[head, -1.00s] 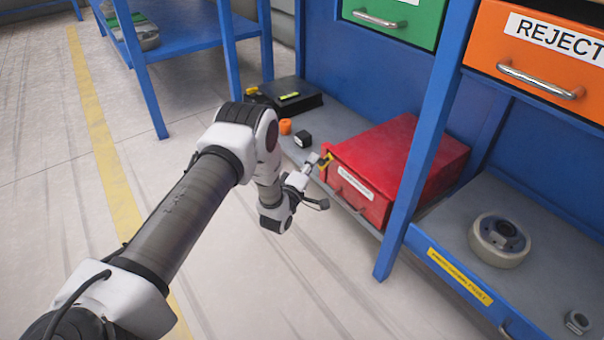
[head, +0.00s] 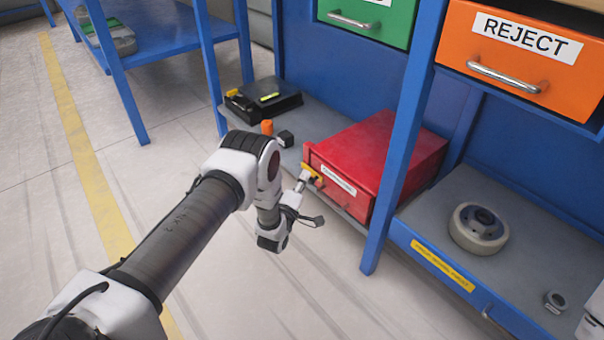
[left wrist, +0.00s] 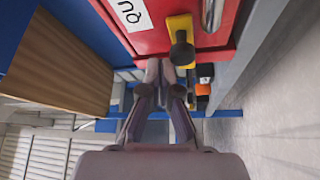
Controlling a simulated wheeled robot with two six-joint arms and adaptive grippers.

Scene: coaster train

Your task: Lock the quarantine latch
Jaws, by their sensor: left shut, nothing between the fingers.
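The red quarantine box (head: 385,145) stands on the lower shelf, with a white label (head: 338,179) on its front. A yellow latch bar (head: 309,171) sits at the left end of that front. In the left wrist view the latch (left wrist: 181,24) runs roughly in line with the label, with a dark knob (left wrist: 182,53) standing out from it. My left gripper (head: 305,178) is at the latch. In the wrist view its fingers (left wrist: 160,68) are shut and empty, beside the knob; I cannot tell whether they touch it. My right gripper is not in view.
A round metal part (head: 478,229) is on the right shelf. The floor in front is clear.

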